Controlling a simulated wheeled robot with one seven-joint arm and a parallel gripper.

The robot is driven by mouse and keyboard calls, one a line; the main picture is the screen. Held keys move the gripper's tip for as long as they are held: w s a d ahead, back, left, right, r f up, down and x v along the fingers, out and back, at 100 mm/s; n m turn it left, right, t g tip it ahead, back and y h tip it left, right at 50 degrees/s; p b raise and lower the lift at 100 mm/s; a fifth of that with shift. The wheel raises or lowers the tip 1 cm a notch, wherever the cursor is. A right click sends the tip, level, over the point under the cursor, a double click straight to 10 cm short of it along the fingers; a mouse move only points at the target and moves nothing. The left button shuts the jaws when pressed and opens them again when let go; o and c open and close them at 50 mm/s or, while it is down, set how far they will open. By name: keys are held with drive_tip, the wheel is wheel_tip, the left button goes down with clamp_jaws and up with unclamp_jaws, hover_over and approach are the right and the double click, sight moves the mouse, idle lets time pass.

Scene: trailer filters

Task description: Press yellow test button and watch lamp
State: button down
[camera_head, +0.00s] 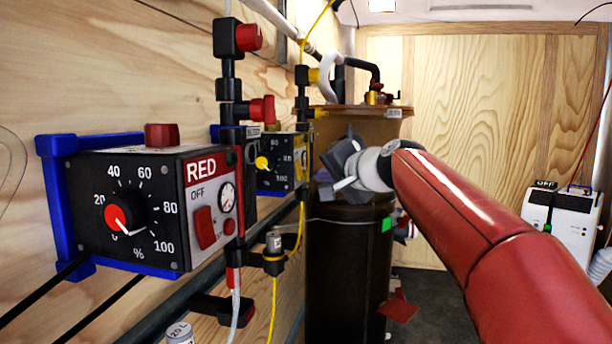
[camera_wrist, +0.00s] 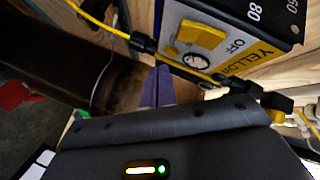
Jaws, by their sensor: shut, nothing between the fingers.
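The yellow control box (camera_head: 275,178) hangs on the left wall behind the red one, with its yellow dial knob (camera_head: 262,163) showing. In the wrist view its panel (camera_wrist: 248,50) carries a YELLOW label, a yellow switch (camera_wrist: 203,33) and a round gauge (camera_wrist: 193,60). No lit lamp can be made out on this box. My gripper (camera_head: 338,168) is shut and empty, to the right of the box. Its purple fingers (camera_wrist: 157,88) point toward the panel's side, apart from it.
The red control box (camera_head: 120,205) in a blue bracket stands nearer on the left wall. Pipes and valves (camera_head: 235,90) run before the wall. A large brown tank (camera_head: 345,270) stands behind my gripper. White units (camera_head: 562,215) stand at the right; some dark floor is free.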

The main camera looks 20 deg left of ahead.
drive_tip(key=shift+a, duration=0.15)
idle(0.6)
drive_tip(key=shift+a, duration=0.3)
drive_tip(key=shift+a+p, duration=0.4)
idle(0.5)
idle(0.4)
drive_tip(key=shift+d+b, duration=0.4)
drive_tip(key=shift+d, duration=0.4)
drive_tip(key=shift+d, duration=0.1)
drive_tip(key=d+b, duration=0.1)
drive_tip(key=d, duration=0.3)
drive_tip(key=shift+w+d+b, duration=0.1)
drive_tip(key=shift+d+b, duration=0.3)
